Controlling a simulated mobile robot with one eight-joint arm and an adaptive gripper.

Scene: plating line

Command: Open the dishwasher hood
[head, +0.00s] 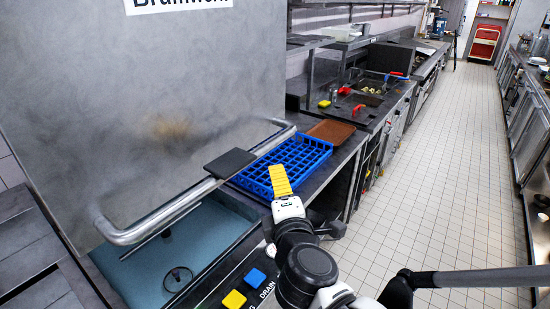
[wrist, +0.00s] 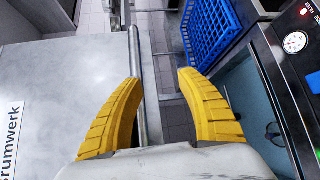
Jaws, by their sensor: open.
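The dishwasher hood (head: 160,90) is a large grey metal panel at the left of the head view, and its face fills the left of the wrist view (wrist: 50,90). Its handle (head: 180,205) is a bent metal tube along the lower front, with a dark pad (head: 230,163) on it. A teal basin (head: 180,260) shows below the handle. My gripper (head: 281,180) has yellow fingers and is just right of the handle in the head view. In the wrist view my gripper (wrist: 160,92) is open and empty, with the handle (wrist: 136,70) seen between the fingers, nearer the left one.
A blue dish rack (head: 300,160) sits on the counter behind my gripper, beside a brown tray (head: 331,131). A yellow button (head: 234,300) and a blue button (head: 256,276) are on the front panel. The tiled floor aisle (head: 440,170) to the right is clear.

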